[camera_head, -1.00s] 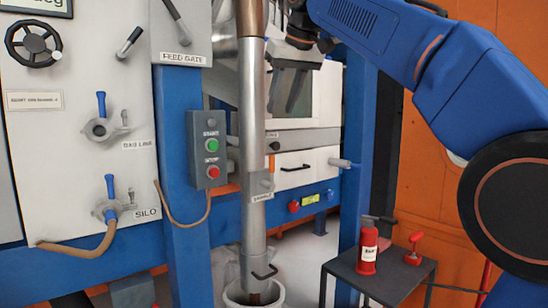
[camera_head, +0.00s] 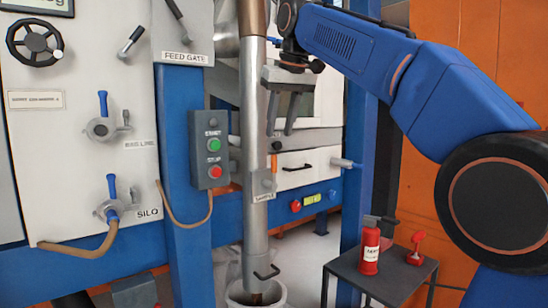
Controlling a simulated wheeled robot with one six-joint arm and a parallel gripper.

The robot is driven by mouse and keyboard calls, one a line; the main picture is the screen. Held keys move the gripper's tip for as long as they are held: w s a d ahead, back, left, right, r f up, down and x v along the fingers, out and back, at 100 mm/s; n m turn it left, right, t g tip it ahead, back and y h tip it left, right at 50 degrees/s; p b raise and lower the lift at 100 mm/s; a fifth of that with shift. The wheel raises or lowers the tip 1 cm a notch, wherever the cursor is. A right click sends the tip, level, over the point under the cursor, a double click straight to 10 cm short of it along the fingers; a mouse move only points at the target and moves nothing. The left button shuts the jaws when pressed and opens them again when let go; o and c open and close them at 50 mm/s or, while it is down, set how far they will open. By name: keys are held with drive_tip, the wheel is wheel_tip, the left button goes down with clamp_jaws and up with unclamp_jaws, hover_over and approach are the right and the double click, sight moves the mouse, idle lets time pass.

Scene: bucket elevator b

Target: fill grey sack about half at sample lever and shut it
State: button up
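My gripper (camera_head: 281,131) points down just above and right of the lever knob. Its two fingers are apart with nothing between them; whether it touches the lever I cannot tell. Below the pipe's lower end stands a pale grey round-mouthed container (camera_head: 278,296) with brown material inside, cut off by the bottom edge. I cannot tell whether it is the grey sack.
A START/STOP box (camera_head: 209,150) hangs on the blue post left of the pipe. Bag line (camera_head: 102,128) and silo (camera_head: 112,207) valves sit on the white panel. A dark side table (camera_head: 380,277) at right bears a red extinguisher-like bottle (camera_head: 369,250) and a red-handled item (camera_head: 415,250).

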sight(275, 153)
drive_tip(key=x, duration=0.9)
drive_tip(key=shift+w+f, duration=0.15)
drive_tip(key=shift+f, duration=0.15)
clamp_jaws()
